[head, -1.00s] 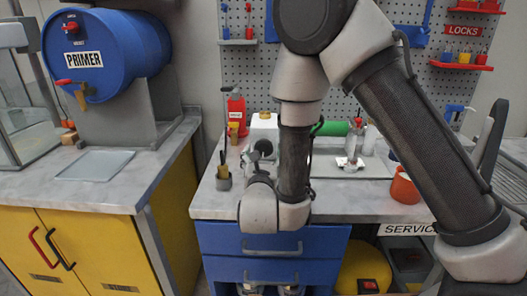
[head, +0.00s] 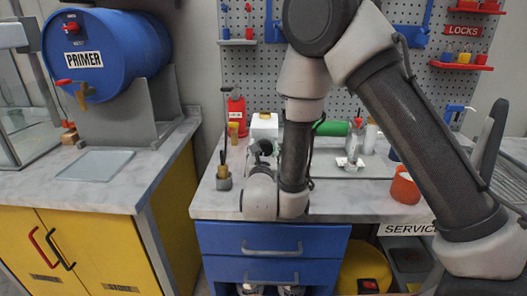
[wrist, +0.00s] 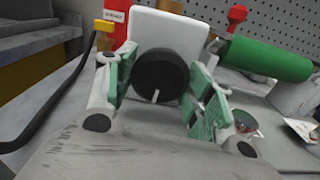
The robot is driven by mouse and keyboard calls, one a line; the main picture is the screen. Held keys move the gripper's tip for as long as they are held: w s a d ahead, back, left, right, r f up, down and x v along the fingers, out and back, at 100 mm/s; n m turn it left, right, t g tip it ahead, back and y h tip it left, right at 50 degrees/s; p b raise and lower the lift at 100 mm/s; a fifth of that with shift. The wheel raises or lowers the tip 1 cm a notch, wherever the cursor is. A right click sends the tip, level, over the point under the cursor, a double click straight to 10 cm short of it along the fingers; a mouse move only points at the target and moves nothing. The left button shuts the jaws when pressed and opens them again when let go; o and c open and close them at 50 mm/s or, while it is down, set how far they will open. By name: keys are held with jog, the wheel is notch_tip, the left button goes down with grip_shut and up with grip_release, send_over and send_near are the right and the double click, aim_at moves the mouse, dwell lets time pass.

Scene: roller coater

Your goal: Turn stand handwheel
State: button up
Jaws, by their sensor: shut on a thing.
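The stand handwheel (wrist: 160,75) is a round black wheel with a short pale mark on its lower face, in front of a white body. In the wrist view, my gripper (wrist: 158,82) has its green-padded fingers on the wheel's left and right sides, shut on it. The exact contact on the right side is hard to make out. In the head view, my wrist and forearm hide most of the gripper and wheel. The white body (head: 264,124) shows behind them on the grey worktop.
A green roller (head: 332,128) lies behind to the right. A red bottle (head: 236,108) stands behind to the left, and a cup of tools (head: 224,178) stands at the left edge. An orange cup (head: 405,186) is on the right. Blue drawers (head: 225,238) are below.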

jog(key=shift+n, duration=1.1)
jog(key=o, duration=1.1)
jog(key=shift+c, duration=0.2)
jog(key=shift+s, duration=0.1)
jog(key=s, duration=0.7)
jog(key=shift+s+a, duration=0.1)
jog(key=shift+s, duration=0.05)
